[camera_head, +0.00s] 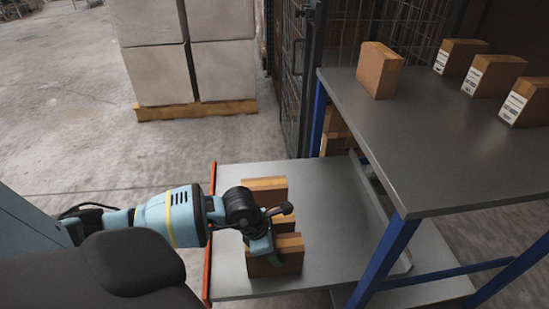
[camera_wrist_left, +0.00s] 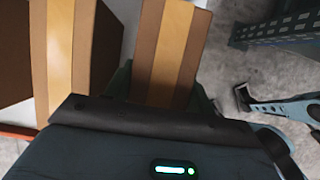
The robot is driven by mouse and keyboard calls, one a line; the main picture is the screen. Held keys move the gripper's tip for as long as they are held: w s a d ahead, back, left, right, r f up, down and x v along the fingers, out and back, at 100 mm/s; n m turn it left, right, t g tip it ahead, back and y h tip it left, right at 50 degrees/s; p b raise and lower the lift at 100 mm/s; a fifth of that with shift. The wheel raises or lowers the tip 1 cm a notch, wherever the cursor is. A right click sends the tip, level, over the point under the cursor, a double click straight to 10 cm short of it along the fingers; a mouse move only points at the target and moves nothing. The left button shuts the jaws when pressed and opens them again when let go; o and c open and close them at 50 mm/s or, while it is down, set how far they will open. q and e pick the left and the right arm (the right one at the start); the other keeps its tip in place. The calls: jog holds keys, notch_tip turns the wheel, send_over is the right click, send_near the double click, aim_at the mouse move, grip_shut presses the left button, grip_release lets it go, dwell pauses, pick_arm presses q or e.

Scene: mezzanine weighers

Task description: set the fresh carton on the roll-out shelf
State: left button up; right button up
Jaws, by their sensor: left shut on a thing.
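The roll-out shelf (camera_head: 340,220) is a low grey plate with an orange-red front edge, pulled out beside the blue-legged table. My left gripper (camera_head: 262,247) is over it, shut on a brown carton (camera_head: 285,264) with a tan tape strip. In the left wrist view the held carton (camera_wrist_left: 168,50) is between the fingers. The held carton is upright and at the shelf; whether its base touches the plate cannot be told. Another brown carton (camera_head: 264,184) stands farther back on the shelf, partly hidden by my wrist.
The grey table (camera_head: 420,150) on the right carries a plain carton (camera_head: 380,70) and three cartons with white labels (camera_head: 513,104). Large grey blocks stand on a wooden pallet (camera_head: 195,110) behind. A wire mesh cage is at the back. The shelf's right part is bare.

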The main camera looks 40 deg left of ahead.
pick_arm(q)
jog(key=shift+f, duration=0.6)
jog(key=o, duration=1.3)
jog(key=shift+f, duration=0.1)
jog(key=p+v, duration=0.2)
jog(key=v, duration=0.8)
jog(key=shift+s+a+r, duration=0.1)
jog(key=shift+a+r, duration=0.05)
jog(key=shift+r, duration=0.2)
jog(key=shift+s+a+r+p, duration=0.2)
jog(key=shift+r+p, duration=0.15)
jog(key=shift+r, duration=0.3)
